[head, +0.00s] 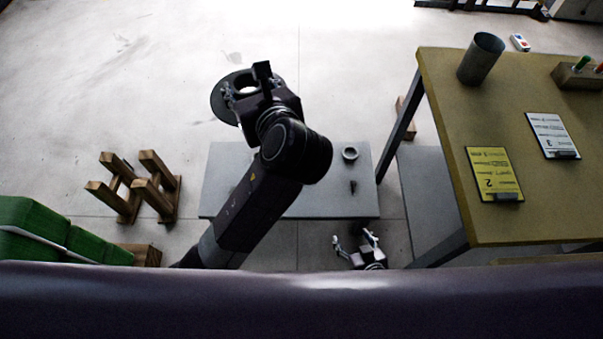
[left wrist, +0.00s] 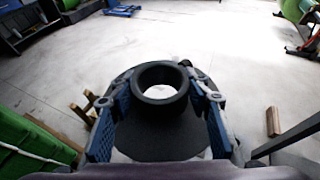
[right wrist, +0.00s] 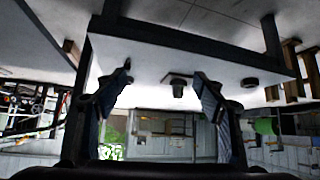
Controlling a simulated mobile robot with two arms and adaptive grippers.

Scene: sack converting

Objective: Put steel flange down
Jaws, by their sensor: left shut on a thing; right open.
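The steel flange is a dark round disc (head: 222,102) with a raised ring-shaped hub; it fills the middle of the left wrist view (left wrist: 160,138). My left gripper (head: 243,88) is shut on the hub, with one blue-padded finger on each side. In the head view the flange shows against the floor, just beyond the far edge of the low grey table (head: 232,170). Its height above the floor cannot be told. My right gripper (head: 356,243) is open and empty at the table's near side; its spread fingers also show in the right wrist view (right wrist: 163,82).
A grey ring (head: 350,154) and a small dark pointed part (head: 353,187) are on the low table's right side. A yellow-topped workbench (head: 440,110) with a metal cup (head: 481,58) stands at right. Wooden stands (head: 135,190) and green stacks (head: 35,220) are at left.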

